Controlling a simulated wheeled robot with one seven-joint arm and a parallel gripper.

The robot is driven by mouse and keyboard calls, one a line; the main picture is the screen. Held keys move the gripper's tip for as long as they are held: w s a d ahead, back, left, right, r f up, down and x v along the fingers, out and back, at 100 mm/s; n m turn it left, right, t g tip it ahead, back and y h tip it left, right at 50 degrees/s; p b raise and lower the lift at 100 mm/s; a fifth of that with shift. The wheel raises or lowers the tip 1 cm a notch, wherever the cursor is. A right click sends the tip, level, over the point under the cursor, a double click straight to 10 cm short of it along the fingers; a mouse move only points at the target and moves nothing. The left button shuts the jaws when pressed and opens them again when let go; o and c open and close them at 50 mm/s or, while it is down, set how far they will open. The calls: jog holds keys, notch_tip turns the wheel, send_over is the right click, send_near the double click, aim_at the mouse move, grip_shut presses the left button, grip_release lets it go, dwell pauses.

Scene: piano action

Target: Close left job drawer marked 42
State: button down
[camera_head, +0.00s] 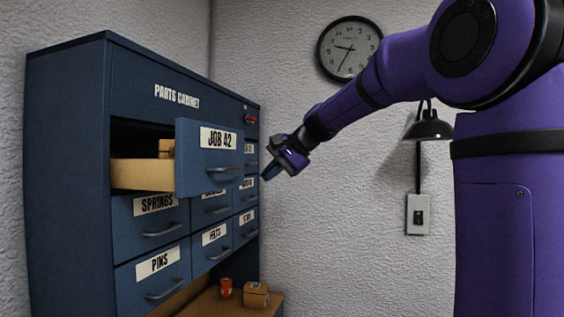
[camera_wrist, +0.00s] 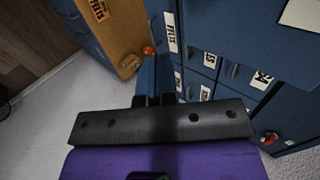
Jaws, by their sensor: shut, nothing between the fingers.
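The drawer marked JOB 42 (camera_head: 209,157) is pulled well out of the blue parts cabinet (camera_head: 68,160), at its upper left. Its front carries a white label and a metal handle; its pale wooden side shows, and a small brown box (camera_head: 166,149) sits inside. My gripper (camera_head: 268,173) is shut and empty, to the right of the drawer front. It appears apart from the front, though the exact gap is hard to tell. In the wrist view my gripper (camera_wrist: 156,72) shows its narrow blue fingers together, with cabinet fronts to the right.
Drawers marked SPRINGS (camera_head: 150,222) and PINS (camera_head: 153,279) sit below, closed. A red can (camera_head: 226,288) and a cardboard box (camera_head: 255,295) stand on a wooden shelf at the bottom. A lamp (camera_head: 428,128) and a clock (camera_head: 350,48) hang on the wall.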

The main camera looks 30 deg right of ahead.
jog(key=shift+w+a+f, duration=0.2)
jog(key=shift+w+a, duration=0.4)
jog(key=shift+w, duration=0.1)
jog(key=shift+w+a+f, duration=0.25)
jog(key=shift+w+a, duration=0.35)
jog(key=shift+w, duration=0.1)
jog(key=shift+w+a+f, duration=0.2)
jog(key=shift+w+a, duration=0.4)
jog(key=shift+w, duration=0.1)
jog(key=w+a, duration=0.3)
jog(key=w, duration=0.1)
jog(key=w+a, duration=0.8)
jog(key=w, duration=0.1)
jog(key=shift+w+a, duration=0.35)
jog(key=shift+a, duration=0.1)
jog(key=shift+r, duration=0.1)
